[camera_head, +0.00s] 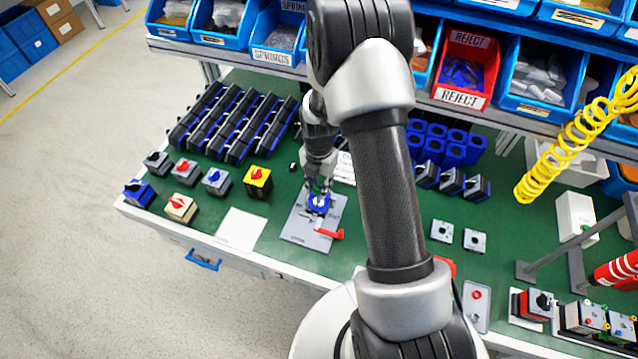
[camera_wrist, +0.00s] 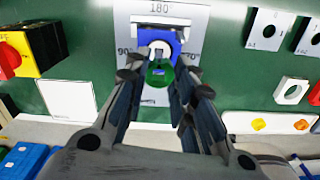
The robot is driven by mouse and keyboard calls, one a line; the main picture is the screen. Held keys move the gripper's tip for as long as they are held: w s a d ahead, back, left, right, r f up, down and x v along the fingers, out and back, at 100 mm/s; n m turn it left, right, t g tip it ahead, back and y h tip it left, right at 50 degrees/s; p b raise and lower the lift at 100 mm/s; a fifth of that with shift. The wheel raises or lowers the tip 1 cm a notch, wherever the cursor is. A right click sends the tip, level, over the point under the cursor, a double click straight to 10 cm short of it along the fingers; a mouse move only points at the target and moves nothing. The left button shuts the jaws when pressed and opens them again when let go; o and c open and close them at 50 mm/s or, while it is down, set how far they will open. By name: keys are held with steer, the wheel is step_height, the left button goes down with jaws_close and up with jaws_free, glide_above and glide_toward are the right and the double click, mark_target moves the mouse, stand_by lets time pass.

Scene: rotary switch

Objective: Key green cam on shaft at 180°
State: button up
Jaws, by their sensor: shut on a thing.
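The green cam (camera_wrist: 160,73) is round and sits between my gripper's fingertips in the wrist view. My gripper (camera_wrist: 160,82) is shut on it; the fingers flank it left and right. In the head view my gripper (camera_head: 320,189) points down over the fixture. A blue switch body (camera_wrist: 145,39) stands behind the cam, with a pale round shaft end (camera_wrist: 160,48) just above the cam in the picture. I cannot tell whether cam and shaft touch. The grey fixture plate (camera_wrist: 187,15) has a 180° label at the top and angle labels at the sides. The blue body also shows in the head view (camera_head: 319,203).
A red lever (camera_head: 330,234) sits at the plate's front. A white sheet (camera_head: 240,229) and several coloured switches (camera_head: 181,208) lie left. Black-and-blue racks (camera_head: 232,122) stand behind. Grey square plates (camera_head: 442,231) lie right.

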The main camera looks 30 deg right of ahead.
steer(key=shift+f, duration=0.1)
stand_by(0.3)
steer(key=shift+f+b, duration=0.85)
steer(key=shift+f, duration=0.2)
steer(key=o, duration=0.8)
steer(key=shift+c, duration=0.2)
steer(key=shift+r, duration=0.15)
step_height(320, 180, up, 12)
steer(key=shift+s, duration=0.1)
